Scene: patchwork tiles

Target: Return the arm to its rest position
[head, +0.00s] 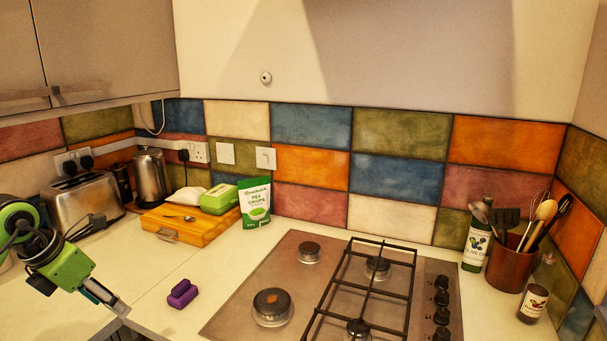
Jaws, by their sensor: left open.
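My left arm, green and black, comes in from the left edge in the head view. Its gripper (108,299) is open and empty, over the front left of the pale worktop (150,272). The gripper is small in view and its fingertips are hard to make out. It is apart from the purple object (183,293), which lies on the worktop to its right. My right gripper does not show.
A toaster (84,206), kettle (151,177) and wooden box (185,228) stand behind the gripper. A green and white pouch (255,203) stands near the gas hob (235,310). A utensil pot (509,262), bottle (477,245) and jar (533,303) stand at right.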

